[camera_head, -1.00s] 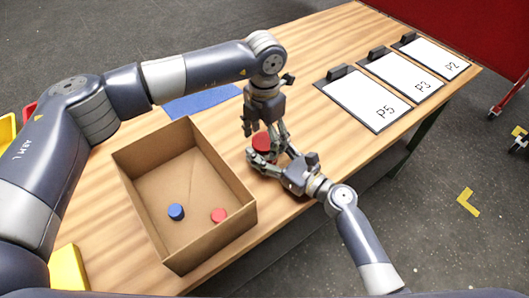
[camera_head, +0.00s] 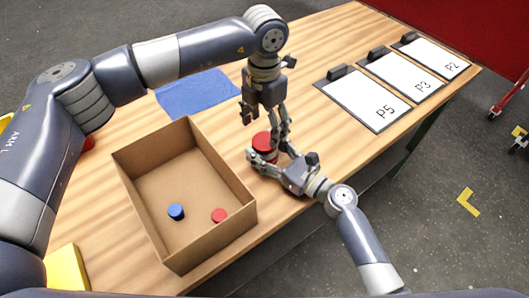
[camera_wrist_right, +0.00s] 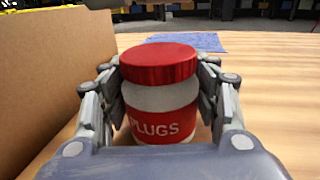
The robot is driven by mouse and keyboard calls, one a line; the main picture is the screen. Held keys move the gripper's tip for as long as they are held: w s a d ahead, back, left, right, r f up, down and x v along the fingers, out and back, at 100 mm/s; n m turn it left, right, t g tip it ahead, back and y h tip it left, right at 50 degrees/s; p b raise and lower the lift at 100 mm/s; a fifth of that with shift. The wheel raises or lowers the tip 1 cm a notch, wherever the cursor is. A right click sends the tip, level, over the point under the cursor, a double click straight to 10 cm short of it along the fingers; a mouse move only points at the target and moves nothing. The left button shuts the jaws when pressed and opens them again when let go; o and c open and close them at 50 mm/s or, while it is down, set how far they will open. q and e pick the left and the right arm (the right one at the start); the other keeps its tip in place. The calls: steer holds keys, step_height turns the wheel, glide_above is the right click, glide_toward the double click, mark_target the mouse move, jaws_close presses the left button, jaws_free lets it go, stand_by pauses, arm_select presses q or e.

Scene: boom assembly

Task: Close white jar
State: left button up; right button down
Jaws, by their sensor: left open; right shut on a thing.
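A white jar with a red "PLUGS" label (camera_wrist_right: 163,122) stands upright on the table, with a red lid (camera_wrist_right: 158,63) seated level on its top. In the head view the lid (camera_head: 264,141) shows between my two grippers. My right gripper (camera_head: 268,158) is shut around the jar's body from the front; its fingers press on both sides in the wrist view. My left gripper (camera_head: 265,122) is open and empty, pointing down just above the lid. Its fingers are apart from the lid as far as the head view shows.
An open cardboard box (camera_head: 150,208) left of the jar holds a blue cap (camera_head: 176,211) and a red cap (camera_head: 219,215). A blue mat (camera_head: 195,93) lies behind. Clipboards marked P5 (camera_head: 365,102), P3 (camera_head: 402,78) and P2 (camera_head: 440,58) lie at the right.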

mark_target(264, 140)
arm_select(q)
steer(key=shift+r+n, duration=1.6)
steer(key=shift+r, duration=0.15)
steer(key=shift+f, duration=0.1)
steer(key=shift+f, duration=3.95)
steer(key=shift+c, duration=0.5)
steer(key=c, duration=1)
steer(key=shift+m, duration=0.9)
steer(key=o, duration=1.2)
steer(key=shift+o, duration=0.2)
